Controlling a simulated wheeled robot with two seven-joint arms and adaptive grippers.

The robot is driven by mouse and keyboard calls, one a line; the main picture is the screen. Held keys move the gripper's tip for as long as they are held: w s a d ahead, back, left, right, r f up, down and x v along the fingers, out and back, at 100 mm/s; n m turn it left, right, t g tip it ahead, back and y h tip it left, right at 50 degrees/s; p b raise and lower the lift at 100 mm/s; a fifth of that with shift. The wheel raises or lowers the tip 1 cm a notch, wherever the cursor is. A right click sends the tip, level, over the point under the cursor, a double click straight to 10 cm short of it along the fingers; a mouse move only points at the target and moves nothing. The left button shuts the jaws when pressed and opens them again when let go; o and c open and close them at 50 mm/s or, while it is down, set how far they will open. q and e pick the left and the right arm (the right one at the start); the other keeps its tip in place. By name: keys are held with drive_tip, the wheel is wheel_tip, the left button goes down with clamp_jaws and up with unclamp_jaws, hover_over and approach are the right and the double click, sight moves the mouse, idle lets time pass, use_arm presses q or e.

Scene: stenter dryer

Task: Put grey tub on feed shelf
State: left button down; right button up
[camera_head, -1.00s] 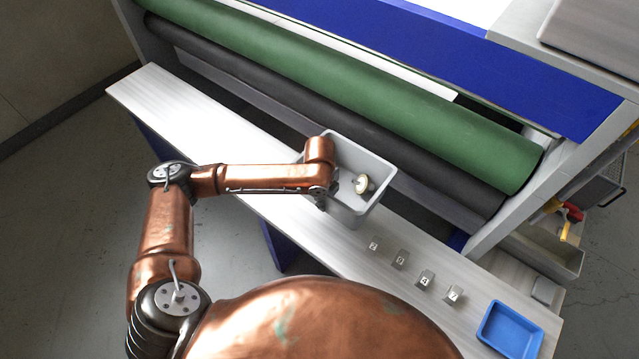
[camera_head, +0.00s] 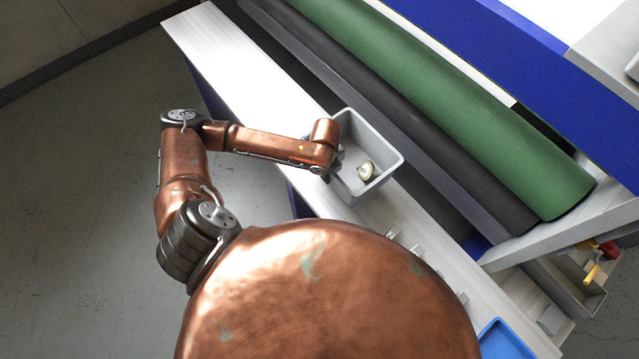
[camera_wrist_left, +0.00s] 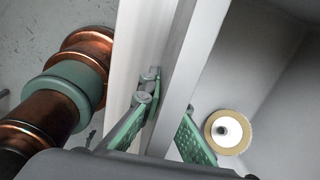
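The grey tub (camera_head: 397,153) is an open box at the middle of the head view, over the long pale feed shelf (camera_head: 240,62) and beside the black roller. A round cream piece with a knob lies inside it. I cannot tell whether the tub touches the shelf. My left gripper (camera_head: 335,168) is at the tub's left wall. In the left wrist view its green fingers (camera_wrist_left: 170,108) straddle the tub wall (camera_wrist_left: 196,60), one inside and one outside, and look closed on it. My right gripper is not in view.
The black roller (camera_head: 440,150) and green roller (camera_head: 470,115) run behind the shelf. Several small labelled blocks (camera_head: 392,235) and a blue tray (camera_head: 503,342) are on the shelf to the right, partly hidden by my copper body. The left shelf stretch is clear.

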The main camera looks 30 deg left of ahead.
use_arm(q)
drive_tip(key=f, duration=0.1)
drive_tip(key=w+a+f, duration=0.1)
drive_tip(key=f, duration=0.1)
drive_tip(key=shift+a, duration=0.2)
drive_tip(key=shift+s+a+f+p, duration=0.15)
drive_tip(key=shift+s+a+f, duration=0.15)
drive_tip(key=shift+s, duration=0.15)
drive_tip(key=shift+s+a+f+p, duration=0.15)
drive_tip(key=shift+s+f, duration=0.1)
drive_tip(key=shift+s, duration=0.15)
drive_tip(key=f, duration=0.3)
drive_tip(key=shift+w+f, duration=0.15)
drive_tip(key=shift+w, duration=0.15)
drive_tip(key=shift+s, duration=0.3)
drive_tip(key=c, duration=2.3)
unclamp_jaws()
drive_tip(key=shift+w+f, duration=0.1)
drive_tip(key=shift+f, duration=0.05)
drive_tip(key=shift+o, duration=0.7)
drive_tip(key=shift+r, duration=0.2)
wheel_tip(320, 180, up, 12)
drive_tip(key=shift+s+b, duration=0.35)
drive_tip(key=shift+s, duration=0.05)
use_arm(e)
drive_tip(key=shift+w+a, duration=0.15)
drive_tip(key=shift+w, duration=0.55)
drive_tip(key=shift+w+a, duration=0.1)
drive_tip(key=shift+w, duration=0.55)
